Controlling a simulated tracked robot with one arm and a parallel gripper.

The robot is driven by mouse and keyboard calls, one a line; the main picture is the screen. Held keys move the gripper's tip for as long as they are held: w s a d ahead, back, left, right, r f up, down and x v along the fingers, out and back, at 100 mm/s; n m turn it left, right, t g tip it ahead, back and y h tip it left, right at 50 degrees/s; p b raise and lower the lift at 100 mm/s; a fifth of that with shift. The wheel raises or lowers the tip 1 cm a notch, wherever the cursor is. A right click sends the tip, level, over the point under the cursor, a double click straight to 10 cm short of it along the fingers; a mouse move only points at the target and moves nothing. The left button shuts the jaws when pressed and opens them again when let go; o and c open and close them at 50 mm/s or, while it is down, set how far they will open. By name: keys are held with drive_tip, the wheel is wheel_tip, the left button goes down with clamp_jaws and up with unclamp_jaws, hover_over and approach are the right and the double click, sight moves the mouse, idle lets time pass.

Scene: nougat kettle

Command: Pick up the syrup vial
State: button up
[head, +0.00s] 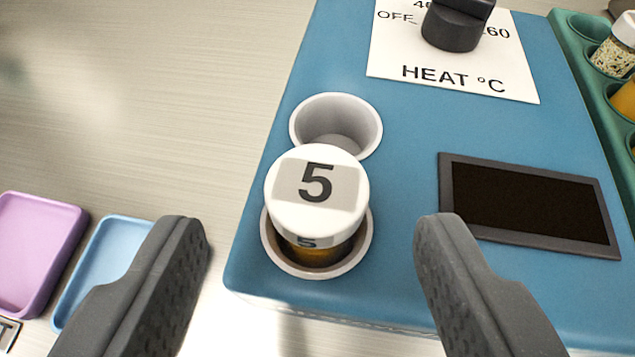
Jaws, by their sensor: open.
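A vial (317,191) with a white cap marked 5 and amber contents stands in the front cup of a blue heater unit (405,130). Its cap rises above the cup rim, and its lower part is hidden in the cup. My gripper (317,240) is open, with one dark finger to the left of the vial and one to the right. Neither finger touches the vial in this view.
An empty white cup (337,118) sits just behind the vial. The heater has a black knob (452,28) and a dark screen (528,205). A green rack (592,78) with several vials stands at right. Purple (36,250) and light blue (105,262) trays lie at left.

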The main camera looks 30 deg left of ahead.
sight(317, 220)
drive_tip(key=shift+x, duration=2.55)
drive_tip(key=shift+d, duration=0.1)
drive_tip(key=c, duration=1.1)
drive_tip(key=shift+r, duration=0.1)
drive_tip(key=shift+c, duration=0.2)
